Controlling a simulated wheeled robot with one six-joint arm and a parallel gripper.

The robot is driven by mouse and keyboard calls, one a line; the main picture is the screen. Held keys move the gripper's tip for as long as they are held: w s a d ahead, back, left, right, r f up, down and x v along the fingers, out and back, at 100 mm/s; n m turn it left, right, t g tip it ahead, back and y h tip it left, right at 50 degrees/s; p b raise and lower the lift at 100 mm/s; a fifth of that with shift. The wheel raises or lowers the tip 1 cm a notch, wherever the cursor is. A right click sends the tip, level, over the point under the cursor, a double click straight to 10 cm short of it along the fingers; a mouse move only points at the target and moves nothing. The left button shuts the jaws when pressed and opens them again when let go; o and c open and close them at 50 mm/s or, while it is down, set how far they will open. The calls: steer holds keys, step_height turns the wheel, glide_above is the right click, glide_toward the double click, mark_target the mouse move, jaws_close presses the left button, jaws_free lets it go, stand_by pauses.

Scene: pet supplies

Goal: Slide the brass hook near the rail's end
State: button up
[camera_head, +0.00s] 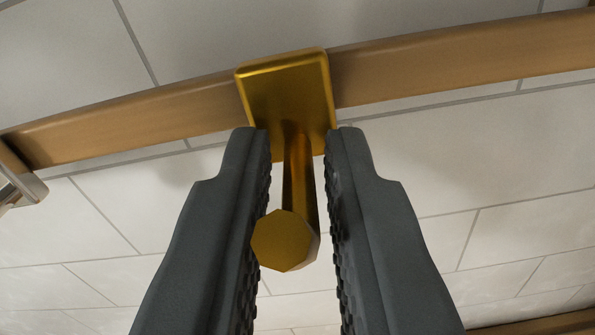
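The brass hook (288,95) sits on the wooden rail (430,66), its square plate across the rail's front. Its peg points toward the camera and ends in a faceted knob (282,240). My gripper (298,145) is open, with one dark finger on each side of the peg. A gap shows between the peg and the right finger; the knob overlaps the left finger's inner edge in the picture, and I cannot tell if they touch. The fingertips reach the lower edge of the plate. The rail's left end (14,160) shows at the left edge.
A metal bracket or fitting (22,190) is at the rail's left end, partly cut off. Behind the rail is a pale tiled wall (100,225). Another wooden edge (545,325) shows at the bottom right. The rail is clear on both sides of the hook.

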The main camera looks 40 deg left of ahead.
jaws_close()
steer(key=shift+d, duration=0.1)
steer(key=w+d, duration=0.6)
steer(key=d, duration=0.3)
steer(key=shift+o, duration=2.2)
jaws_free()
